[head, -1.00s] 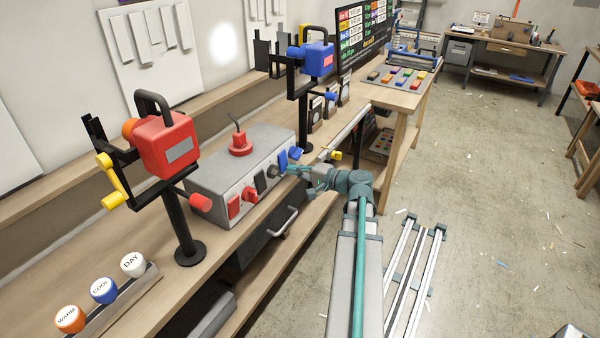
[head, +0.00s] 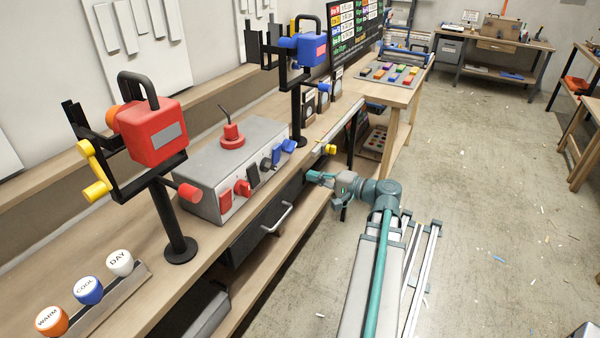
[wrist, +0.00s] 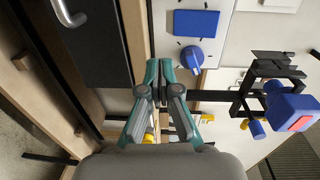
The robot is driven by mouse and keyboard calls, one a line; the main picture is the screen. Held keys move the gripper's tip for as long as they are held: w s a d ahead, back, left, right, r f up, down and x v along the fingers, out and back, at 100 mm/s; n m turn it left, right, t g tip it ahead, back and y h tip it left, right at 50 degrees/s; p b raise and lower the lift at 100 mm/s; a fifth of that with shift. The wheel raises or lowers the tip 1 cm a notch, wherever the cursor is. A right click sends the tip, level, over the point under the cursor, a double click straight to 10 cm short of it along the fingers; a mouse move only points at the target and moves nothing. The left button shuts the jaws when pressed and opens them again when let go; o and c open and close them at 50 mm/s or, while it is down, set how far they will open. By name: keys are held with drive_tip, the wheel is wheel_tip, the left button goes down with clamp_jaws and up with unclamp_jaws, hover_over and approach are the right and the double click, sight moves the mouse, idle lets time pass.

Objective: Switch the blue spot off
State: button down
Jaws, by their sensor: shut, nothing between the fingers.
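The blue spot (head: 303,50) is a boxy lamp on a black stand at the back of the bench; it also shows in the wrist view (wrist: 292,112). No bright disc shows on the wall beside it. The grey control box (head: 205,170) carries a blue rocker (head: 276,154) and a blue knob (head: 289,146) at the far end of its front. The wrist view shows the blue rocker (wrist: 196,23) and blue knob (wrist: 191,56) just beyond my fingertips. My gripper (head: 311,176) is shut and empty, in front of the box and apart from it.
A red lamp (head: 152,130) stands on the near side of the box. Red and black controls (head: 242,188) sit beside the blue ones. A dark drawer with a handle (head: 276,220) lies below. The floor to the right is largely free.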

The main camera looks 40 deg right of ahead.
drive_tip(key=shift+f+v, duration=0.25)
drive_tip(key=shift+v, duration=0.85)
drive_tip(key=shift+f+v, duration=0.25)
drive_tip(key=shift+v, duration=0.85)
drive_tip(key=a+f+g+h, duration=0.1)
drive_tip(key=a+f+g, duration=0.15)
drive_tip(key=f, duration=0.65)
drive_tip(key=a+f+g+h, duration=0.1)
drive_tip(key=f+g, duration=0.3)
drive_tip(key=f, duration=0.5)
drive_tip(key=s+a+f+n+g, duration=0.2)
drive_tip(key=a+f+g, duration=0.1)
drive_tip(key=a+f, duration=0.45)
drive_tip(key=s+a+f+n+g, duration=0.2)
drive_tip(key=s+a+f+g, duration=0.15)
drive_tip(key=a+f, duration=0.4)
drive_tip(key=s+a+f+n+g+h+p, duration=0.1)
drive_tip(key=s+a+f+n+g, duration=0.3)
drive_tip(key=s+a+f, duration=0.4)
drive_tip(key=s+a+f+n+g+h+p, duration=0.2)
drive_tip(key=s+a+f+n+g, duration=0.3)
drive_tip(key=s+a+f, duration=0.3)
drive_tip(key=s+a+h, duration=0.1)
drive_tip(key=s+a, duration=0.2)
drive_tip(key=s, duration=0.2)
drive_tip(key=shift+n+g, duration=0.3)
drive_tip(key=shift+g, duration=0.1)
